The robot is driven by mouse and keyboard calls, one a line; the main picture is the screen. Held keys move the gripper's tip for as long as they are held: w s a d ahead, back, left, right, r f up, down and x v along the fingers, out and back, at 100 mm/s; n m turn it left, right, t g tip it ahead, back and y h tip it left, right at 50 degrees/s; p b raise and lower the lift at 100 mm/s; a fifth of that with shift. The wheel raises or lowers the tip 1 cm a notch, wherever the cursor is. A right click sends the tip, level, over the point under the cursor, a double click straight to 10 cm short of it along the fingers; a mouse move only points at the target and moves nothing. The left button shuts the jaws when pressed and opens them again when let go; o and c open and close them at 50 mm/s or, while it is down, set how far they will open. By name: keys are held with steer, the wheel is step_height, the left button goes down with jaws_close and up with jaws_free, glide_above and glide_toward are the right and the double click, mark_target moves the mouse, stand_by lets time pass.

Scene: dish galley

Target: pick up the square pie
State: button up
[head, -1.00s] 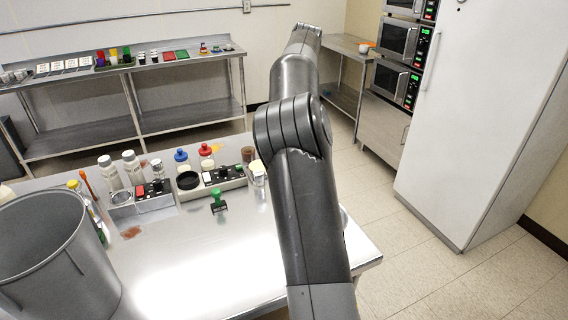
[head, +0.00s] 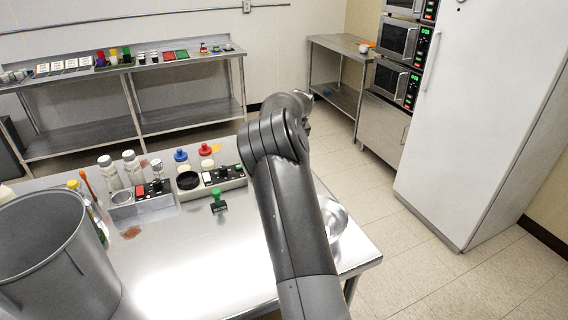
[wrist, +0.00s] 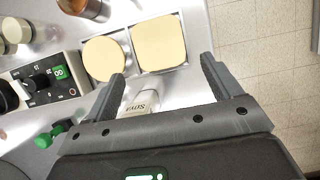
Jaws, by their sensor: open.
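The square pie (wrist: 160,43) is pale yellow and flat, in a shallow metal tin at the top middle of the wrist view. A round pale pie (wrist: 104,58) lies just left of it. My gripper (wrist: 162,68) is open and empty, its fingers pointing toward the square pie. The left fingertip is near the round pie's lower right edge; the right one is right of the square pie. A small bottle marked SOYA (wrist: 140,102) shows between the fingers. In the head view, my arm hides the gripper and pies are not visible.
A metal bowl (head: 333,217) sits by the table's right edge. A grey bin (head: 45,250) stands at left; the table's middle front is clear.

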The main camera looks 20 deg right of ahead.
steer(key=x, duration=0.8)
steer(key=shift+w, duration=0.1)
steer(key=shift+a, duration=0.1)
steer(key=shift+c, duration=0.2)
steer(key=c, duration=0.8)
